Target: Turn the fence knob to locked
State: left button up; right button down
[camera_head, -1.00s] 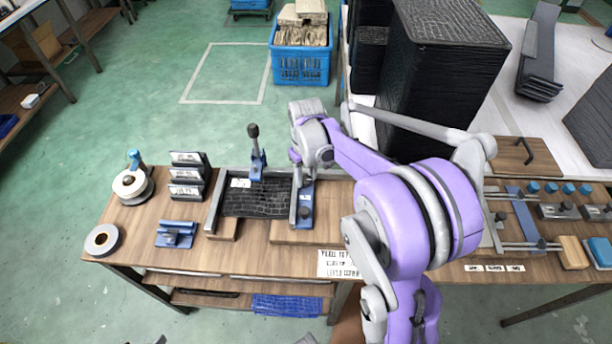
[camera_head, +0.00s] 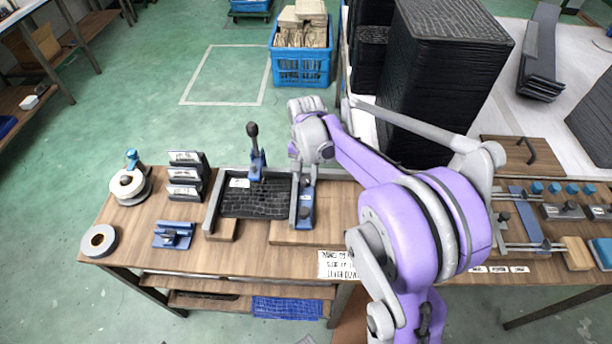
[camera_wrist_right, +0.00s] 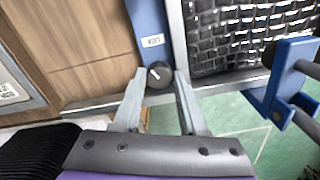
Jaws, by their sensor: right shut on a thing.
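The fence knob (camera_wrist_right: 160,75) is a dark round knob with a white pointer line, at the end of a blue fence block (camera_wrist_right: 150,30) in the right wrist view. The pointer slants toward the upper left there. A small white label sits on the block beside the knob. My right gripper (camera_wrist_right: 160,92) has one finger on each side of the knob and is shut on it. In the head view the blue fence block (camera_head: 306,205) stands right of the black tray panel (camera_head: 256,203); my right wrist hides the knob. My left gripper is out of view.
A blue toggle clamp (camera_head: 256,165) with an upright handle stands at the panel's far edge. Labelled dark holders (camera_head: 187,178), tape rolls (camera_head: 100,240) and a blue block (camera_head: 174,235) lie to the left. A tall black stack (camera_head: 440,80) stands behind my right arm.

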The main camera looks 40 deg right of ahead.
aim_at(306, 179)
jog(key=m, duration=0.5)
jog(key=shift+b, duration=0.3)
jog(key=shift+m, duration=0.3)
jog(key=shift+c, duration=2.2)
grip_release()
notch_tip(306, 179, up, 11)
jog(key=shift+p, duration=0.45)
jog(key=shift+f, duration=0.1)
jog(key=s+a+f+n+t+p, duration=0.2)
jog(key=s+a+n, duration=0.6)
jog(key=s+a+f+n+t+p, duration=0.1)
jog(key=s+a+f+n+t, duration=0.2)
jog(key=s+a+n, duration=0.5)
jog(key=shift+n+p, duration=0.35)
jog(key=shift+n, duration=0.25)
